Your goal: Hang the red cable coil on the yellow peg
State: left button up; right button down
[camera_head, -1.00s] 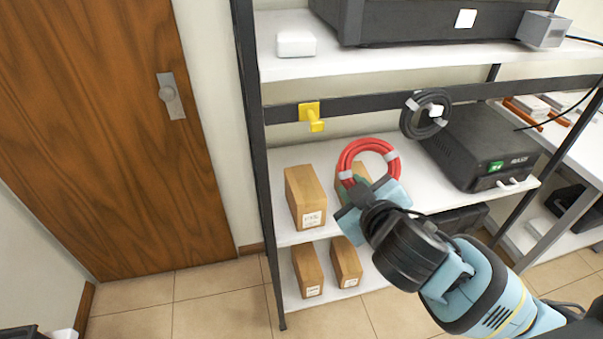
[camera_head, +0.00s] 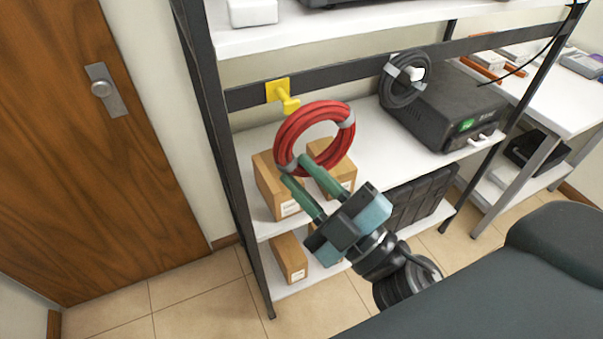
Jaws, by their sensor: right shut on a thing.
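The red cable coil (camera_head: 285,125) is a ring with grey ties, held upright in front of the shelf rack. My right gripper (camera_head: 293,170) is shut on the coil's lower left part, with its green fingers reaching up from below. The yellow peg (camera_head: 289,102) sticks out from the dark crossbar, just above and left of the coil's top. The coil looks close to the peg in the picture; I cannot tell the depth between them. The peg's tip shows and is not inside the ring. My left gripper is not in view.
A black cable coil (camera_head: 405,80) hangs on a white peg (camera_head: 416,73) to the right, above a black device (camera_head: 440,115). Cardboard boxes (camera_head: 276,190) stand on the shelf behind my gripper. The wooden door (camera_head: 90,180) is at the left, with free floor before it.

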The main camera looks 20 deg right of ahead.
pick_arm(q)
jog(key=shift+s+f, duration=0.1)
pick_arm(e)
jog(key=shift+w+y, duration=0.1)
jog(key=shift+y, duration=0.2)
jog(key=shift+w+f+b, duration=0.1)
jog(key=shift+w+b, duration=0.25)
jog(key=shift+w, duration=0.7)
jog(key=shift+w+a, duration=0.1)
jog(key=shift+w, duration=0.95)
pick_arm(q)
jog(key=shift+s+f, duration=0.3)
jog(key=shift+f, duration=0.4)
pick_arm(e)
jog(key=w+f, duration=0.1)
jog(key=w, duration=0.5)
jog(key=shift+f, duration=0.25)
pick_arm(q)
jog(key=shift+b, duration=0.3)
pick_arm(e)
jog(key=shift+a, duration=0.1)
jog(key=c, duration=1.1)
grip_release()
jog(key=shift+c, duration=0.2)
